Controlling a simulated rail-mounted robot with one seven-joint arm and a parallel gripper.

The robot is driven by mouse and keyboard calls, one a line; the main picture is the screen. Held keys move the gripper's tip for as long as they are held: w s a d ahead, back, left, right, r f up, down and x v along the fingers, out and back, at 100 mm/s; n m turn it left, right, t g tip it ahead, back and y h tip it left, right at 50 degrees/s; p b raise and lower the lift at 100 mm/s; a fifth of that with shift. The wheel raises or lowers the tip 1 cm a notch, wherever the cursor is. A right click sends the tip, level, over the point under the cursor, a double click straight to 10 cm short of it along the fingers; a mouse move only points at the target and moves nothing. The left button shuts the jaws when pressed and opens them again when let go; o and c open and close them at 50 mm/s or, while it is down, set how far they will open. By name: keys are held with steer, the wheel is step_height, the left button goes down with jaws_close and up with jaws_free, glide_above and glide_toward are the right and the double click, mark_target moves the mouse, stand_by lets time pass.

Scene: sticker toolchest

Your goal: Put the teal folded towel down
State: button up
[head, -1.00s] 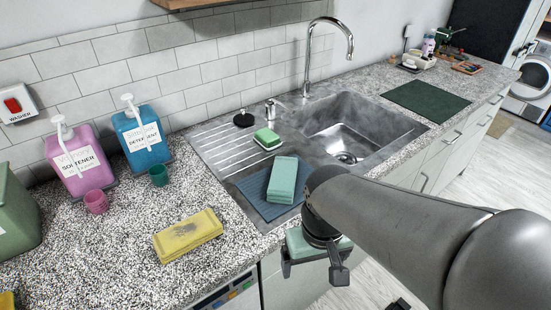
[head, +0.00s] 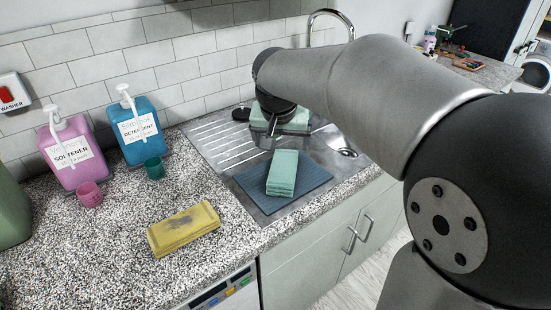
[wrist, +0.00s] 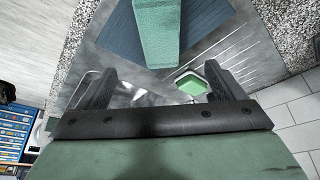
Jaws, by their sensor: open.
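The teal folded towel (head: 283,172) lies as a stack of folded layers on the blue ribbed mat (head: 310,176) beside the sink. It also shows at the top of the wrist view (wrist: 157,32), beyond my fingertips. My gripper (head: 272,139) is above the drainboard, behind the towel in the head view. In the wrist view its two fingers (wrist: 163,76) are wide apart, with nothing held between them. The towel is apart from the fingers. A green sponge in a pale dish (wrist: 193,84) shows below the fingers; my gripper hides it in the head view.
A yellow folded cloth (head: 184,229) lies on the speckled counter (head: 110,255). A pink softener bottle (head: 72,153), a blue detergent bottle (head: 137,130) and two small cups stand at the left. The tap (head: 335,15) rises behind my arm, which covers much of the sink.

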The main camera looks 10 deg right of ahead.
glide_toward(284, 166)
steer(key=x, duration=0.4)
steer(key=shift+f, duration=0.4)
steer(key=shift+p+x, duration=0.5)
steer(key=shift+x, duration=2.2)
steer(key=c, duration=1.1)
steer(key=shift+w, duration=0.1)
steer(key=shift+c, duration=0.5)
steer(key=shift+r, duration=0.2)
